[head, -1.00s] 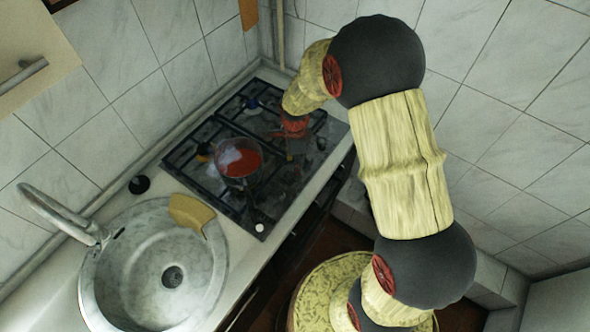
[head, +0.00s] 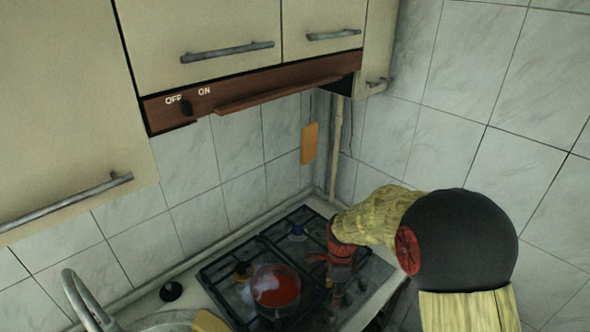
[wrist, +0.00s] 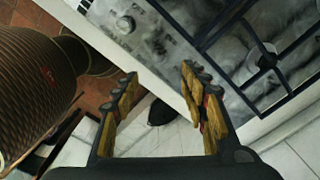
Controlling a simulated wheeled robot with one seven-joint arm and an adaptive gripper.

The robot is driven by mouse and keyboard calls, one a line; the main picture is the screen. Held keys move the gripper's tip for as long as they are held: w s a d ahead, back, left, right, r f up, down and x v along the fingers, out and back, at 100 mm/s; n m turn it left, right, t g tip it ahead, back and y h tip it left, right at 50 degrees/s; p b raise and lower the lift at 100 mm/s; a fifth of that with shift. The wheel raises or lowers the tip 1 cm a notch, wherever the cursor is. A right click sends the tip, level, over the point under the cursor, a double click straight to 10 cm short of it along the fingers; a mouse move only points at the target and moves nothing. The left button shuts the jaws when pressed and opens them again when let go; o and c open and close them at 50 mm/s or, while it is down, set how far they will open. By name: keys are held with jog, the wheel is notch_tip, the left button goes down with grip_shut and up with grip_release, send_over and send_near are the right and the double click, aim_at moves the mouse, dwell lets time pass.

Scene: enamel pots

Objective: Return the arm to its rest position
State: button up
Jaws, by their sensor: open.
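My arm reaches in from the right in the head view. My gripper (wrist: 160,78) shows in the wrist view with its two fingers spread apart and nothing between them. It hangs over the right front edge of the gas stove (wrist: 165,45), with that edge and the floor beneath it.
A clear pot (head: 275,288) with red contents stands on the stove's front grate. A sink tap (head: 80,298) is at the lower left. Cabinets (head: 210,30) and a brown hood (head: 260,92) with an OFF/ON knob hang above. Tiled walls (head: 480,90) close in behind and right.

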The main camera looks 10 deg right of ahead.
jog(key=s+r+n+t+b, duration=0.5)
jog(key=s+r+n+b, duration=0.3)
jog(key=s+r+n, duration=1)
jog(key=s+n, duration=0.2)
jog(key=s, duration=0.2)
jog(key=shift+s+t+b, duration=0.15)
jog(key=shift+t+b, duration=0.15)
jog(key=shift+b, duration=0.05)
